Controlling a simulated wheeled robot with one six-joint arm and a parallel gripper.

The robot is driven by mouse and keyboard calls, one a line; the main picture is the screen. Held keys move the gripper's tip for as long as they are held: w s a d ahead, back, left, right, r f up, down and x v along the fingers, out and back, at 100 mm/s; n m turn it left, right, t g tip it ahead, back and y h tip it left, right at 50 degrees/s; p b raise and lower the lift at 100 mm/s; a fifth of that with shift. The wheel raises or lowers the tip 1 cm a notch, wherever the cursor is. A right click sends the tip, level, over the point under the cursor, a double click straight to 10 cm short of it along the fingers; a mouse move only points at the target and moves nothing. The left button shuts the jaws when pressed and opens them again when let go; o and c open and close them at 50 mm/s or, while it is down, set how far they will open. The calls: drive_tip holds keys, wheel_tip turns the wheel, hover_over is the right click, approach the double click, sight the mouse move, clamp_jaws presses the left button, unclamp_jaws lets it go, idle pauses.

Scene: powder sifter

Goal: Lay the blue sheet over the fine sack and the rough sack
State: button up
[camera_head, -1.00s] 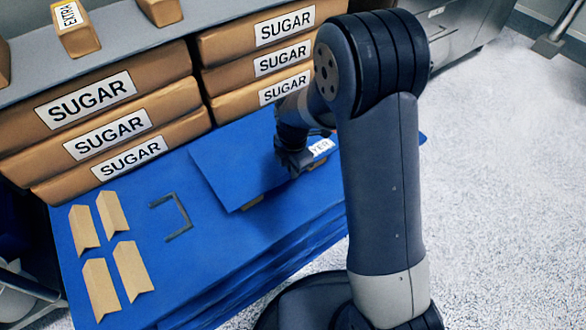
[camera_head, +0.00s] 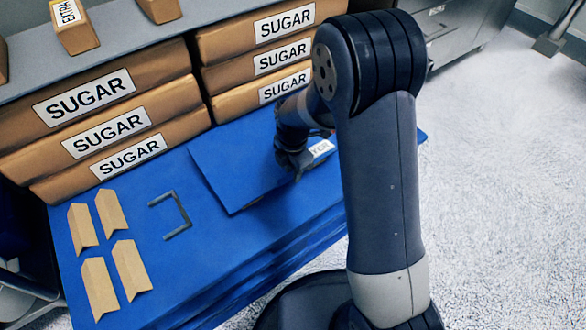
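The blue sheet (camera_head: 232,168) lies nearly level just above or on the blue stack top, in front of the sugar sacks. A white label ending in "YER" (camera_head: 320,150) shows at its right, partly hidden by my gripper. My gripper (camera_head: 294,168) is down at the sheet's right part and appears shut on it, though its fingertips are hard to make out. I cannot pick out the fine sack or the rough sack by label. Whatever lies under the sheet is hidden.
Brown sugar sacks (camera_head: 107,133) stand in two piles behind, under a grey shelf (camera_head: 110,38) with small packs. Several tan notched pieces (camera_head: 98,288) and a dark bracket outline (camera_head: 180,230) lie on the blue top (camera_head: 170,185) at left. My arm blocks the right.

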drive_tip(key=shift+r, duration=0.1)
wheel_tip(320, 180, up, 13)
drive_tip(key=p, duration=0.4)
wheel_tip(320, 180, down, 13)
drive_tip(key=b, duration=0.3)
drive_tip(key=shift+r+b, duration=0.15)
drive_tip(key=shift+b, duration=0.2)
idle(0.4)
